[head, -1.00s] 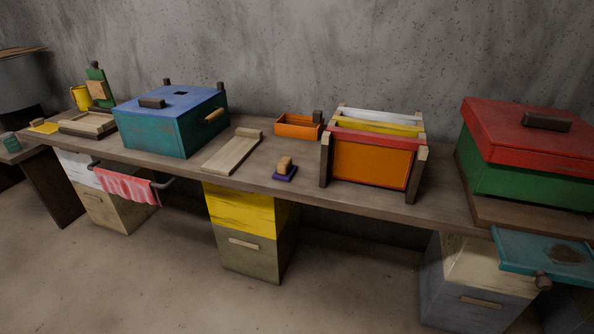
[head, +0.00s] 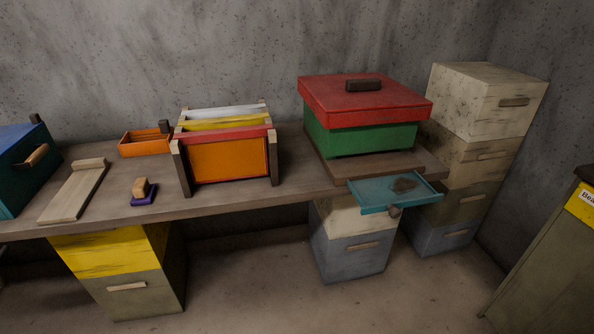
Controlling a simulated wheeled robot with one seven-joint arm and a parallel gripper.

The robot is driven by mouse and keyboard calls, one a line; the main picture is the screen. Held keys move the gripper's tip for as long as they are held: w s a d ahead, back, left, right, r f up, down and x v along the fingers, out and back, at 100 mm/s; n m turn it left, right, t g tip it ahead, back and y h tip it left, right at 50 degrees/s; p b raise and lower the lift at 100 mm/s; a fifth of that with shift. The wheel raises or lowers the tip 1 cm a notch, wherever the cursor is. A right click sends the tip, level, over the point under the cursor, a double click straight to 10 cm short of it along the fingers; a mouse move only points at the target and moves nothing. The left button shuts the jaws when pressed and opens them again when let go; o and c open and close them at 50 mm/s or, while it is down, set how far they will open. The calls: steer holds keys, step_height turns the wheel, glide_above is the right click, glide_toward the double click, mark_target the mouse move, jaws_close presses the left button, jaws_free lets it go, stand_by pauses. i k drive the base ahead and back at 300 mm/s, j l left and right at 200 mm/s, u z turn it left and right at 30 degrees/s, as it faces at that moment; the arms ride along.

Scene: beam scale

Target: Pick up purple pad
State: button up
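The purple pad (head: 143,199) is a small dark purple block lying on the workbench near its front edge. A tan wooden handle (head: 141,185) stands up from its top. It is left of the rack with the orange panel and right of the flat wooden board. Nothing covers it. My gripper does not show in the head view.
A wooden board (head: 73,193) lies to the pad's left. An orange tray (head: 142,144) is behind it, and the orange-panelled rack (head: 228,160) stands close on its right. A teal drawer (head: 385,193) juts out past the bench front under the red-lidded green box (head: 365,139).

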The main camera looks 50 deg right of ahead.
mark_target(144, 193)
steer(key=i+j+z, duration=0.2)
steer(key=i+z, duration=0.25)
steer(key=i+j+z, duration=0.55)
steer(key=i, duration=0.5)
